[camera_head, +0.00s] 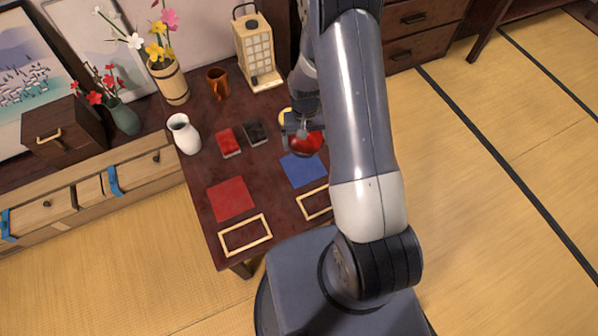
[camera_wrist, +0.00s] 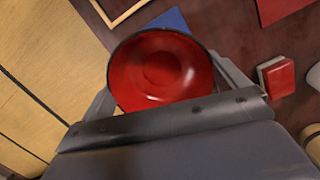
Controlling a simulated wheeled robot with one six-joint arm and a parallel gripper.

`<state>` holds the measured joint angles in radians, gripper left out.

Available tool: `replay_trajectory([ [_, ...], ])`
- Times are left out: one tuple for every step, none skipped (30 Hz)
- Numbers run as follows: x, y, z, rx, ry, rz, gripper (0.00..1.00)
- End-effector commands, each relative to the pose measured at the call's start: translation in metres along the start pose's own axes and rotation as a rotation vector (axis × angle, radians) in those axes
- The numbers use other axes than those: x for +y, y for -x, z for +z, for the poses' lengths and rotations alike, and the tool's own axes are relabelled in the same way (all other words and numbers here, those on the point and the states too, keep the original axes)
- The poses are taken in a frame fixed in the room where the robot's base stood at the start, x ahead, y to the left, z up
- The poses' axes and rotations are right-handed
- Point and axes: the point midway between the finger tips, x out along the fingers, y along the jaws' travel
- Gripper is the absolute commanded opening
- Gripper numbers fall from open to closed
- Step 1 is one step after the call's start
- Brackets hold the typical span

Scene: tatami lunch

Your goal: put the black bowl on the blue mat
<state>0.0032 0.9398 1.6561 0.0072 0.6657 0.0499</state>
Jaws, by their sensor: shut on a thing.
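The black bowl (camera_head: 306,146) has a dark rim and outside and a glossy red inside. It also fills the middle of the wrist view (camera_wrist: 160,70). My gripper (camera_head: 302,128) has its fingers on either side of the bowl and is shut on it. In the head view the bowl appears at the far edge of the blue mat (camera_head: 304,174), overlapping it in the picture. A corner of the blue mat (camera_wrist: 172,19) shows beyond the bowl's rim in the wrist view. I cannot tell how high above the table the bowl is.
A red mat (camera_head: 231,199) lies left of the blue mat. Two wooden frames (camera_head: 245,235) lie along the near edge. A red box (camera_head: 228,143), a black box (camera_head: 255,133), a white vase (camera_head: 184,134), a brown mug (camera_head: 218,83) and a lantern (camera_head: 257,55) stand farther back.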

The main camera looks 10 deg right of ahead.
Motion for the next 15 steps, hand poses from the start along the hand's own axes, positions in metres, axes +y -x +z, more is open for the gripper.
replay_trajectory([
  [0.000,-0.014,-0.006,0.006,-0.008,-0.001,0.69],
  [0.000,-0.015,-0.007,0.005,-0.014,-0.002,0.69],
  [0.000,-0.015,-0.009,0.006,-0.021,-0.003,0.69],
  [0.000,-0.016,-0.011,0.005,-0.026,-0.003,0.69],
  [0.000,-0.017,-0.012,0.007,-0.031,-0.004,0.69],
  [-0.001,-0.018,-0.014,0.006,-0.037,-0.005,0.69],
  [-0.001,-0.019,-0.015,0.006,-0.042,-0.006,0.69],
  [-0.001,-0.020,-0.016,0.006,-0.048,-0.006,0.69],
  [-0.001,-0.021,-0.016,0.006,-0.055,-0.007,0.69],
  [-0.001,-0.021,-0.017,0.006,-0.060,-0.008,0.69],
  [-0.001,-0.022,-0.018,0.005,-0.065,-0.008,0.69],
  [-0.001,-0.023,-0.018,0.005,-0.071,-0.009,0.69],
  [-0.001,-0.024,-0.019,0.006,-0.075,-0.010,0.69],
  [-0.001,-0.024,-0.019,0.005,-0.080,-0.011,0.69],
  [-0.001,-0.025,-0.019,0.006,-0.087,-0.012,0.69],
])
